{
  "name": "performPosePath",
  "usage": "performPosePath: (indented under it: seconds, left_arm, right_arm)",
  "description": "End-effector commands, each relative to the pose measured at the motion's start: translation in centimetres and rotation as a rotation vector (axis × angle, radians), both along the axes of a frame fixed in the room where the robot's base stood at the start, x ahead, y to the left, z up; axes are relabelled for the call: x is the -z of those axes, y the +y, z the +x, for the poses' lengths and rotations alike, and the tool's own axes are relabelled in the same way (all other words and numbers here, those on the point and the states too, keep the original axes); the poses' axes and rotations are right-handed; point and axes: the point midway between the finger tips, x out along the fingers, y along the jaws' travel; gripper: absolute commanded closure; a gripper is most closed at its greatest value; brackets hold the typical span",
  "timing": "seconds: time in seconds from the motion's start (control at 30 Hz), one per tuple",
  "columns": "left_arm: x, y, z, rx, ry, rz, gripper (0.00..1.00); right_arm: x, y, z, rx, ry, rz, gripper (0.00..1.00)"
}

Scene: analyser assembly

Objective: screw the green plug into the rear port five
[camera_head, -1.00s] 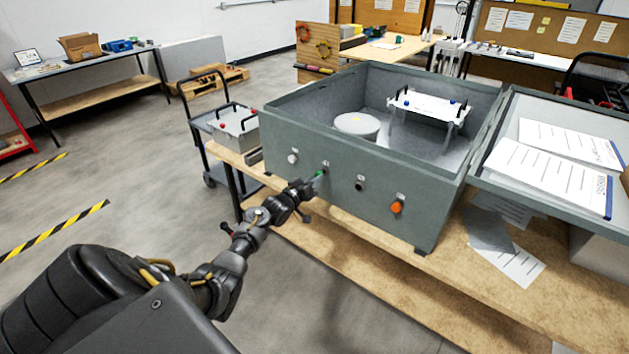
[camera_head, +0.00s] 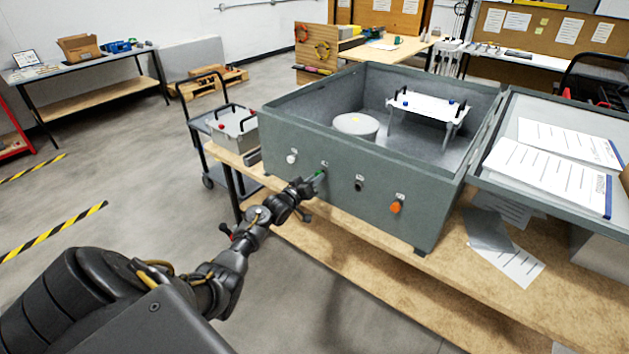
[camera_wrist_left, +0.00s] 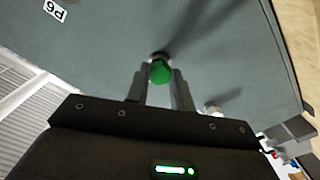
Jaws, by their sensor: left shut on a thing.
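The green plug (camera_head: 320,174) is at the tip of my left gripper (camera_head: 314,181), in front of the grey-green case (camera_head: 300,133). In the left wrist view, the green plug (camera_wrist_left: 160,72) sits between the two fingers of my left gripper (camera_wrist_left: 161,88), which is shut on it. The plug is at a dark port (camera_wrist_left: 158,55) in the case wall, and how deep it sits is hidden. A label reading P6 (camera_wrist_left: 55,10) is on the wall. My right gripper is not in view.
On the same wall are a white plug (camera_head: 292,157), a black port (camera_head: 359,184) and an orange plug (camera_head: 396,207). The case stands on a wooden bench (camera_head: 440,275). Its lid (camera_head: 505,150) lies open at the right with papers on it.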

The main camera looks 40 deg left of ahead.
Motion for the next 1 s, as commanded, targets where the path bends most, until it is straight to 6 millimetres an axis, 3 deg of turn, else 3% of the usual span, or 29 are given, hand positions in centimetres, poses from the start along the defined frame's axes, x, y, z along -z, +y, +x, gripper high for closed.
performPosePath:
  seconds: [0.6, 0.63, 0.8, 0.93, 1.0]
  left_arm:
    - [0.1, 0.0, 0.7, 0.000, 0.000, 0.000, 1.00]
    - [0.1, 0.0, 0.7, 0.000, 0.000, 0.000, 0.78]
    - [0.0, 0.0, 0.7, 0.001, 0.001, 0.000, 1.00]
    - [0.2, 0.1, 0.7, 0.000, 0.001, 0.042, 1.00]
    - [0.3, 0.1, 0.7, 0.002, 0.005, 0.154, 1.00]
  right_arm:
    - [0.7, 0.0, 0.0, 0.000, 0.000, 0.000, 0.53]
    - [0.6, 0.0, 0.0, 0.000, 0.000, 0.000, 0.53]
    - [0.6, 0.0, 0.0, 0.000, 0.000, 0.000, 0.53]
    - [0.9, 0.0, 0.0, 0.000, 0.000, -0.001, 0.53]
    - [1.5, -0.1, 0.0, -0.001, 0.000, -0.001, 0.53]
